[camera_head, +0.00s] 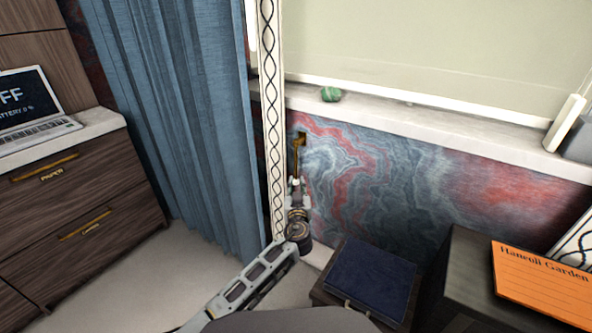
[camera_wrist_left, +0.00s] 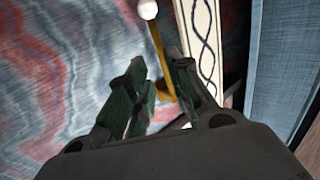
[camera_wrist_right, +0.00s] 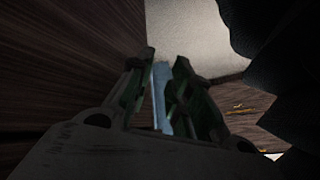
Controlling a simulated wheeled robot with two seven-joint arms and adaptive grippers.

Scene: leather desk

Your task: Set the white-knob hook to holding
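The hook is a brass bar (camera_head: 298,150) on the marbled wall below the window sill, beside the white patterned strip. Its white knob (camera_wrist_left: 147,9) shows at the top edge of the left wrist view, with the brass stem (camera_wrist_left: 157,45) running from it towards the fingers. My left gripper (camera_head: 296,186) is at the hook's lower part in the head view. In the left wrist view its fingers (camera_wrist_left: 160,72) stand apart, with the stem between them; contact is unclear. My right gripper (camera_wrist_right: 165,60) is open, away from the hook, and outside the head view.
A blue curtain (camera_head: 180,110) hangs left of the patterned strip (camera_head: 272,120). A dark blue-topped box (camera_head: 370,280) stands below right of the hook. A green object (camera_head: 331,94) lies on the sill (camera_head: 430,118). Wooden drawers (camera_head: 75,205) stand at the left.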

